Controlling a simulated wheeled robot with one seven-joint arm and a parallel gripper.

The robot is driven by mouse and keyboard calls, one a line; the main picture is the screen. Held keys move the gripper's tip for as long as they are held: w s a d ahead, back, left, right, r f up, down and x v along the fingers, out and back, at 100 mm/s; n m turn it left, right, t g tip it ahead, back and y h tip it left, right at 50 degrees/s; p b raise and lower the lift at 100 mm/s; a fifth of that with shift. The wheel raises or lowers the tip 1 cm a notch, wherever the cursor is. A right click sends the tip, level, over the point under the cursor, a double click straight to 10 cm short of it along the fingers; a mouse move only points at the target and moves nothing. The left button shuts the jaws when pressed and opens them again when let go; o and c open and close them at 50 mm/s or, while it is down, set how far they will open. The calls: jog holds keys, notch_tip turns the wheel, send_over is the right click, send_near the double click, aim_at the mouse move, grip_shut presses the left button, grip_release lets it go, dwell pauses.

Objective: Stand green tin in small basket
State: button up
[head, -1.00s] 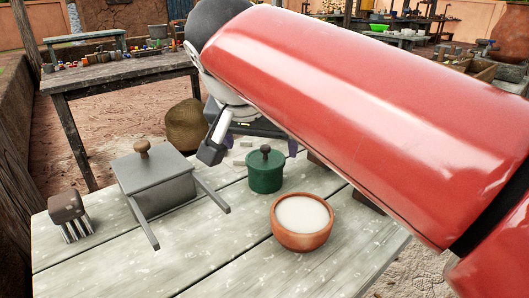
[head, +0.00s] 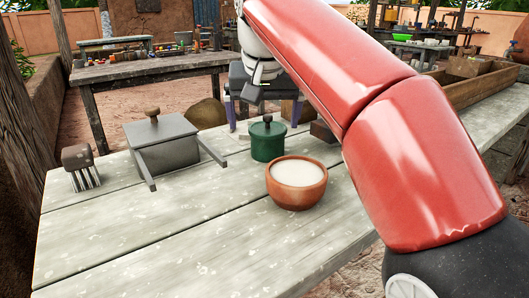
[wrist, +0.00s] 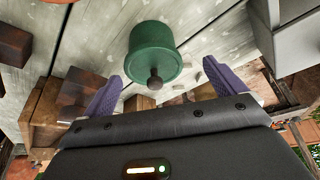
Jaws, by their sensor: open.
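The green tin (head: 268,140), with a dark knob on its lid, stands upright at the far edge of the grey table. My gripper (head: 264,100) is open and empty just behind and above it, with a purple finger to each side. In the wrist view the tin (wrist: 155,45) appears between and beyond the open purple fingers of my gripper (wrist: 162,72), apart from both. I cannot clearly make out the small basket. A rounded brown object (head: 205,113), perhaps woven, shows behind the table.
A terracotta bowl of white contents (head: 297,183) stands close in front of the tin. A grey lidded box with two handles (head: 162,143) and a pronged brown tool (head: 80,165) are to the left. A wooden tray (head: 470,85) is at right. The table's front left is clear.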

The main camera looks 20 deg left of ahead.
aim_at(267, 126)
jog(key=x, duration=0.1)
jog(key=b+x, duration=0.1)
jog(key=x, duration=0.3)
jog(key=shift+w+d+f+b, duration=0.15)
jog(key=shift+w+d+b, duration=0.15)
jog(key=shift+b, duration=0.1)
jog(key=shift+c, duration=0.2)
jog(key=c, duration=1.1)
